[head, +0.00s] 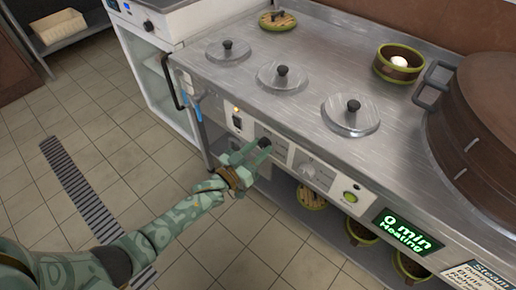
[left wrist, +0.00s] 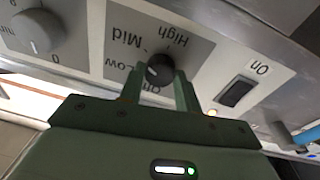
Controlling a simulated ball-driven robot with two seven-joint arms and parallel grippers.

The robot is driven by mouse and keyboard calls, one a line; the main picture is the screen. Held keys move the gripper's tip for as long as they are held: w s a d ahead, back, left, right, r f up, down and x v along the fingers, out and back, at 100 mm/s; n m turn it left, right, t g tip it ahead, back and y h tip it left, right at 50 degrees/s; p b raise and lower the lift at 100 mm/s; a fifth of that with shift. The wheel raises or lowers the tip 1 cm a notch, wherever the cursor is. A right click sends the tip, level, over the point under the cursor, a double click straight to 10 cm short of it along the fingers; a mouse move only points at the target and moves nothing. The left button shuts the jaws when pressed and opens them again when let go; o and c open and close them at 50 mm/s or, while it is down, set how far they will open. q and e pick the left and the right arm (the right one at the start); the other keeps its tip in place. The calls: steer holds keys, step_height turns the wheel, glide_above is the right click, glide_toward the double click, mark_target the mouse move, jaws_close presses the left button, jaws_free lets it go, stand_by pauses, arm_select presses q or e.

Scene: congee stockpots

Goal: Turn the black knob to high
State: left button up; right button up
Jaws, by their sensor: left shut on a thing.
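The black knob (head: 265,142) is on the steel front panel of the cooker. In the left wrist view the black knob (left wrist: 160,69) is ringed by the printed words Low, Mid and High, upside down there. My left gripper (head: 250,155) reaches the panel from the left. In the left wrist view its two green fingers (left wrist: 160,88) are shut on the black knob, one on each side. The knob's pointer is partly hidden, so I cannot tell its exact setting. My right gripper is not in view.
A white dial (head: 306,171) and a green button (head: 350,197) sit right of the knob, before a lit display (head: 407,232). A dark switch (left wrist: 236,93) marked On is beside it. Lidded pots (head: 352,115) and a large brown steamer (head: 480,140) stand above. The tiled floor (head: 110,150) is open.

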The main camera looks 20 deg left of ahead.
arm_select(q)
steer(key=m, duration=0.4)
steer(key=shift+m, duration=0.4)
steer(key=m, duration=0.3)
steer(key=shift+g+p, duration=0.3)
steer(key=shift+g, duration=0.1)
steer(key=shift+m, duration=2.6)
steer(key=o, duration=1)
steer(key=shift+r, duration=0.1)
